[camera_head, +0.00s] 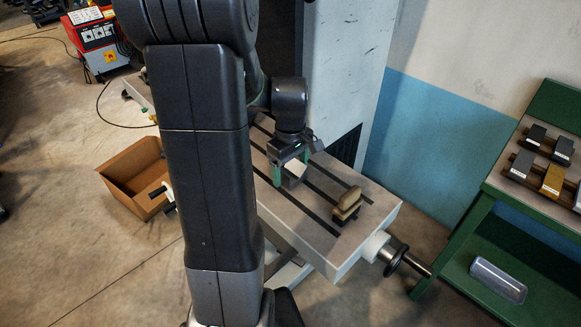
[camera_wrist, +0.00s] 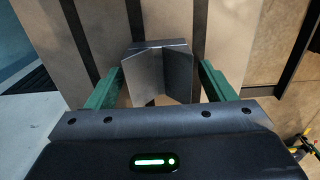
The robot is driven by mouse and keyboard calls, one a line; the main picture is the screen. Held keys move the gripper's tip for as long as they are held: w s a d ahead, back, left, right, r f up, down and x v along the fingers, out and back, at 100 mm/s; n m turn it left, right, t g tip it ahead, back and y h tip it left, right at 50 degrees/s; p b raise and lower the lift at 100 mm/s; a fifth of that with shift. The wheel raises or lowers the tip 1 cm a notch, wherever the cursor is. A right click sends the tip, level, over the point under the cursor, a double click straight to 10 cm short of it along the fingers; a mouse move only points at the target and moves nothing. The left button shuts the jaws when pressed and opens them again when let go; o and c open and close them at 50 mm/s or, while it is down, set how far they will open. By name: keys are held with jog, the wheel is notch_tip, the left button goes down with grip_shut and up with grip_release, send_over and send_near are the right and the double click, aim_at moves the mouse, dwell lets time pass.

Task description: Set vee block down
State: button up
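The vee block (camera_head: 294,170) is a small grey block over the machine table (camera_head: 290,212), left of the table's middle. In the wrist view the vee block (camera_wrist: 160,72) shows its V-shaped groove toward the camera. My gripper (camera_head: 292,172) points down at it, and its green fingers sit on either side.
A tan-topped piece on dark blocks (camera_head: 347,204) stands near the table's right end. Dark slots run along the table. A cardboard box (camera_head: 136,178) is on the floor at left. A green rack (camera_head: 533,190) with several blocks stands at right, with a clear container (camera_head: 498,280) on its lower shelf.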

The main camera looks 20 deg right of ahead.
aim_at(290, 173)
notch_tip(290, 173, up, 12)
jog(key=shift+r, duration=0.2)
dwell(0.4)
